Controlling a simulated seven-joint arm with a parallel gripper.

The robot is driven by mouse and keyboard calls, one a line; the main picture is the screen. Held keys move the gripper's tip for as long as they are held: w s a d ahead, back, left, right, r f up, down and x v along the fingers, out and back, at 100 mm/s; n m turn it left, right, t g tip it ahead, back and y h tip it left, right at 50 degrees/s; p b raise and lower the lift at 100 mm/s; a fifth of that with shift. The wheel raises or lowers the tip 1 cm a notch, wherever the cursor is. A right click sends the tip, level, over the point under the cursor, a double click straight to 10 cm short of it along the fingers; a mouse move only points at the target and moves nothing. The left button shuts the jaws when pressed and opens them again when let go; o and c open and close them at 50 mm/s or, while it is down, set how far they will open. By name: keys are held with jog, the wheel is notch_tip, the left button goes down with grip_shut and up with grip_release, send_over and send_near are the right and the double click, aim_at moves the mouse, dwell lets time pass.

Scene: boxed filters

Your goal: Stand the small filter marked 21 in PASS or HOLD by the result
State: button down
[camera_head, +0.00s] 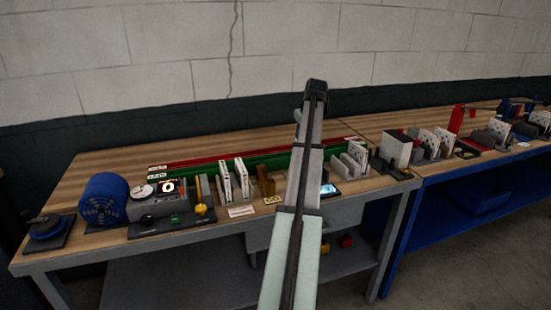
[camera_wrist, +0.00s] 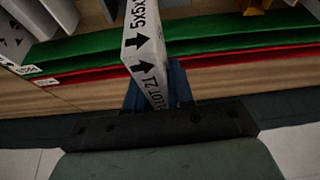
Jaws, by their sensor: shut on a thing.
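My gripper (camera_wrist: 157,88) is shut on a narrow white filter box (camera_wrist: 144,38), seen in the wrist view. My arm hides the gripper and box there.
A grey device (camera_head: 156,206) with a dial and small display stands left, near a blue drum (camera_head: 103,199). White boxes (camera_head: 225,184) stand upright in front of the strips. More boxes and holders crowd the right, by a lit screen (camera_head: 328,190). The wall is behind.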

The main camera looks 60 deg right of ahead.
jog(key=w+d+f, duration=0.1)
jog(key=w+d, duration=0.6)
jog(key=w, duration=0.3)
jog(key=s+d+r+m+g+h, duration=0.25)
jog(key=d+m+g, duration=0.4)
jog(key=m, duration=0.65)
jog(key=shift+s+d+f+m+y, duration=0.3)
jog(key=shift+f+m, duration=0.65)
jog(key=shift+f, duration=0.85)
jog(key=shift+s+d+f+m+y, duration=0.1)
jog(key=shift+f+m+y, duration=0.3)
jog(key=shift+f+m, duration=1.05)
jog(key=shift+s+d+f+m+y, duration=0.15)
jog(key=shift+f+m+y, duration=0.3)
jog(key=shift+f, duration=1.75)
jog(key=shift+f, duration=0.1)
jog(key=c, duration=1)
grip_release()
